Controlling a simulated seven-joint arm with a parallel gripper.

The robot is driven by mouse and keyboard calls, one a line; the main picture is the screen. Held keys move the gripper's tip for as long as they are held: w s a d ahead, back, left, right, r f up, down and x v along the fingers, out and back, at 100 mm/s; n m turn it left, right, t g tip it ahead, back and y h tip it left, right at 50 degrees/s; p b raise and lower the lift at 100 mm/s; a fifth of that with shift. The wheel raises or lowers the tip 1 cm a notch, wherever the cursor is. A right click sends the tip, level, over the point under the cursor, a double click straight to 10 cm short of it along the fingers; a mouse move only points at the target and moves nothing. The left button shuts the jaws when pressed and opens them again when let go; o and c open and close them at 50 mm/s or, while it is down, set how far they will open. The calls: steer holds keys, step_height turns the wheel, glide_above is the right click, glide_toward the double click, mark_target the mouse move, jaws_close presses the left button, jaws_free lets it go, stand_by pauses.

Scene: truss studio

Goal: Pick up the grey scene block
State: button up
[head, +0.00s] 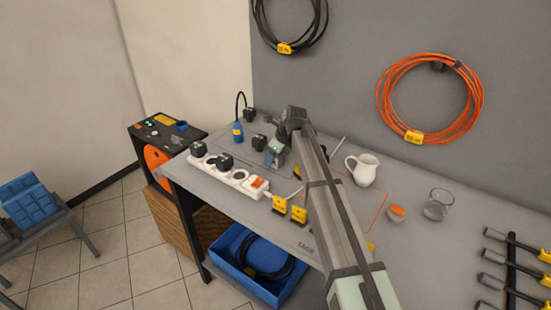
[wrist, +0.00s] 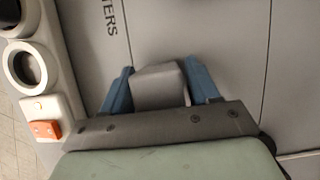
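The grey scene block (wrist: 158,86) sits between the two blue fingers of my gripper (wrist: 160,84) in the wrist view. I see no gap between the block and either finger, so the gripper looks shut on it. The block's near end is hidden by the gripper body. In the head view my gripper (head: 273,157) points down at the grey table (head: 225,205), close to the surface. The block is not clearly visible there, and I cannot tell whether it still touches the table.
A white power strip (head: 228,172) with plugs lies left of my gripper; it also shows in the wrist view (wrist: 45,80). Yellow-and-black connectors (head: 298,213) are at the front.

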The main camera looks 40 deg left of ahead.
steer(key=c, duration=0.8)
steer(key=shift+c, duration=0.2)
